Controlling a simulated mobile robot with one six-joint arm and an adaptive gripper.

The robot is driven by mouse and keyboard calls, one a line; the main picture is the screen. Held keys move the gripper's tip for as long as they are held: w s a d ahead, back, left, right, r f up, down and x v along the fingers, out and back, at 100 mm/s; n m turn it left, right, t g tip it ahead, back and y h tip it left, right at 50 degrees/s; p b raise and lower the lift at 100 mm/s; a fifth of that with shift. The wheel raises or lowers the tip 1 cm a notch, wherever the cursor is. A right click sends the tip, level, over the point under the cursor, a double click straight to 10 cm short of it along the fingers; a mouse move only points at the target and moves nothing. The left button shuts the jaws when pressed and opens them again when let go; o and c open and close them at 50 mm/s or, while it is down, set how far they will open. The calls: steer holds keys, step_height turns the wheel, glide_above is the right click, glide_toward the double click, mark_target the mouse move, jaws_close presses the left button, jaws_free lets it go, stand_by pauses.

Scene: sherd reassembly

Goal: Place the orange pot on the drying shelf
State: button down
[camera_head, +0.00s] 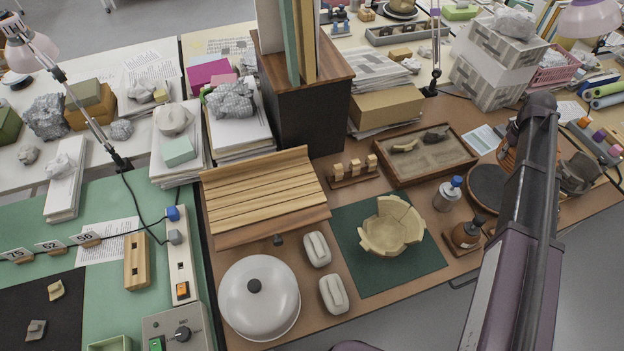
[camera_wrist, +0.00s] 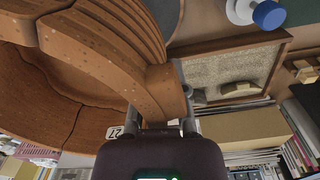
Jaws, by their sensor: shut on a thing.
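The orange pot (camera_wrist: 75,75) fills the upper left of the wrist view. It is a brown-orange vessel with a ribbed wall and dark joint lines. My gripper (camera_wrist: 160,108) is shut on its rim, one finger on each side of the wall. In the head view only a strip of the orange pot (camera_head: 507,152) shows beside my arm, which hides the rest and my gripper. The drying shelf appears to be the slatted wooden rack (camera_head: 265,192), left of centre in the head view. Its slats are bare.
A sand tray (camera_head: 385,172) with sherds lies between pot and rack; a three-block wooden holder (camera_head: 352,178) is nearer the rack. A tall dark cabinet (camera_head: 300,105) stands behind. A cream broken bowl (camera_head: 380,235) sits on a green mat. A blue-capped jar (camera_head: 447,200) stands near my arm.

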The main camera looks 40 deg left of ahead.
step_height(320, 180, up, 12)
steer(key=p, duration=1)
steer(key=shift+f+p, duration=0.2)
steer(key=shift+p, duration=0.1)
steer(key=shift+s, duration=0.15)
